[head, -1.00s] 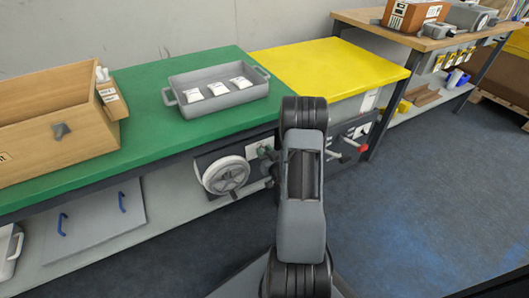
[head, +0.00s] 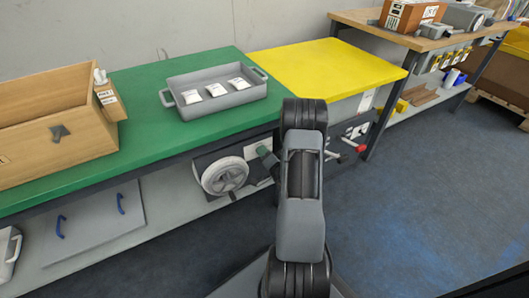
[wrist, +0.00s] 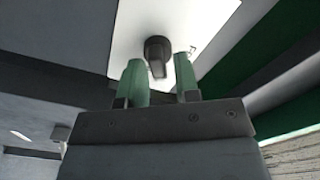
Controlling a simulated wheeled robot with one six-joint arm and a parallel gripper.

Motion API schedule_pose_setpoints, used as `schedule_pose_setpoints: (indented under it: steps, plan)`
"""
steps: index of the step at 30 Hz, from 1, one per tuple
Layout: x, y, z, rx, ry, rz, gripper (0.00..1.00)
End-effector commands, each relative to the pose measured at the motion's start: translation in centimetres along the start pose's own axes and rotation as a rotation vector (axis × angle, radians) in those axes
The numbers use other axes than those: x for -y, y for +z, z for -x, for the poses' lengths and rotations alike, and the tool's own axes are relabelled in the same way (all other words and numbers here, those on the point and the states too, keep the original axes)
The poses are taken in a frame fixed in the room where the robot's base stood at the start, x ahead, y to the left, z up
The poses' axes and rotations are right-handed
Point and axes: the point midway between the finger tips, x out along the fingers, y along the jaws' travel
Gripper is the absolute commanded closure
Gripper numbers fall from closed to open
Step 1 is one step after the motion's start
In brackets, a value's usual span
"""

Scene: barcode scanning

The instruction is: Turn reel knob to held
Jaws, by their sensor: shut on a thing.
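The reel knob (wrist: 157,50) is a dark round knob with a short bar handle, on a white plate (wrist: 182,25) in the wrist view. The bar points down toward my gripper. My gripper (wrist: 159,72) has two green fingers, one on each side of the bar, and is shut on it. Any small gap between pads and bar is hard to judge. In the head view my gripper (head: 266,155) is at the panel under the green bench, right of the pale reel wheel (head: 225,176). The knob is hidden there behind my gripper and arm.
A grey tray (head: 190,118) with white packets stands on the green benchtop (head: 150,80). A wooden box (head: 85,137) is at the left. A red-ended lever (head: 358,147) sticks out right of my arm. The floor at the right is clear.

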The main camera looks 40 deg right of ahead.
Motion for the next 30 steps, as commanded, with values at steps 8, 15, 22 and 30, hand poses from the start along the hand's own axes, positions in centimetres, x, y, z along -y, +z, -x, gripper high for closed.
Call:
schedule_pose_setpoints:
  steps: [8, 15, 22, 30]
  plan:
    - [-0.26, 0.00, 0.00, 0.001, 0.001, -0.250, 0.94]
    - [-0.45, 0.06, 0.00, 0.000, 0.000, -0.425, 0.94]
    - [-0.60, 0.16, 0.01, 0.000, 0.001, -0.536, 0.94]
    - [-0.67, 0.20, 0.01, 0.000, 0.000, -0.595, 0.94]
